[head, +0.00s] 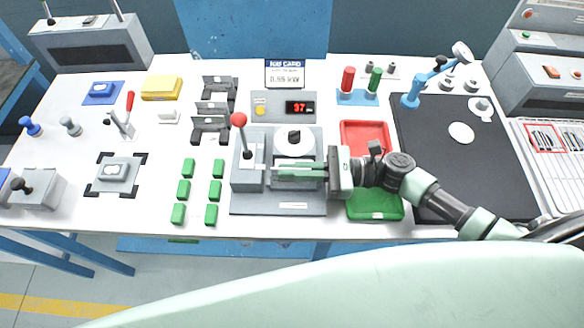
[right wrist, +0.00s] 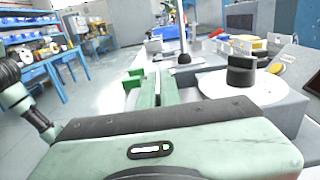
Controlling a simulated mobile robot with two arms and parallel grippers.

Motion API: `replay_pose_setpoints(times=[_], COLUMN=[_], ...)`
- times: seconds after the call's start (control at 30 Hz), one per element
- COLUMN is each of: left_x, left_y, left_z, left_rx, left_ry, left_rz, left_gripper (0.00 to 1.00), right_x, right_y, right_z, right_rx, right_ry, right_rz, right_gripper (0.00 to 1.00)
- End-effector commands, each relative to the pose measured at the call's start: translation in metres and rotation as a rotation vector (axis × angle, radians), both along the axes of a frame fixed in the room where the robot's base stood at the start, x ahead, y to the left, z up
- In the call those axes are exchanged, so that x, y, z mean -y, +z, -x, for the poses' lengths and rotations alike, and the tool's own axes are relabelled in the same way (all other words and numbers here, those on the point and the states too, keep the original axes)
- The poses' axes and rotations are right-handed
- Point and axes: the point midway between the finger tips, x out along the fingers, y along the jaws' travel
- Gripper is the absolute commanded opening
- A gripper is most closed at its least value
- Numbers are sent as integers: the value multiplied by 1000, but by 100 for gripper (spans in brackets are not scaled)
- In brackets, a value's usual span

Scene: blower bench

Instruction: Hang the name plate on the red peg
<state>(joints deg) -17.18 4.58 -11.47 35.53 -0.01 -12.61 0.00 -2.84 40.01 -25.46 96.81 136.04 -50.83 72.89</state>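A red upright peg (head: 348,79) stands beside a green one (head: 375,79) on a small blue base at the back of the bench. I cannot single out the name plate for certain in either view. My right gripper (head: 277,172) reaches in from the right, its fingers pointing left low over the grey lever fixture (head: 313,203). Its fingers also show in the right wrist view (right wrist: 157,84), close together beside the fixture's white disc (right wrist: 240,85). Whether they hold anything thin is unclear. My left gripper is out of view.
A red-knobbed lever (head: 239,121) rises just left of my right gripper. Red (head: 365,135) and green (head: 373,205) trays lie by my right wrist. Several green blocks (head: 184,189) stand left of the fixture. A black mat (head: 470,175) covers the bench's right side.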

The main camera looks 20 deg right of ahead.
Motion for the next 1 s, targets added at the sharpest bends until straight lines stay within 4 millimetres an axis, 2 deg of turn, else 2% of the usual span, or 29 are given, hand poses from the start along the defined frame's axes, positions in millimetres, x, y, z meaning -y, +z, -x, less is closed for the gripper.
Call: replay_pose_setpoints(times=[0.37, 0.47, 0.5, 1.0], left_x=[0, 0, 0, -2], left_y=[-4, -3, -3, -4], left_z=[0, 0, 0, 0], left_rx=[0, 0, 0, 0], left_ry=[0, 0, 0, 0], left_rz=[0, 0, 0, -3], left_gripper=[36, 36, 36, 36], right_x=[0, 0, 0, -3], right_y=[-5, -5, -5, -4], right_z=[0, 0, 0, 1], right_rx=[0, 0, 0, -1], right_ry=[0, 0, 0, 0], right_rz=[0, 1, 1, 1], right_gripper=[0, 23, 25, 25])
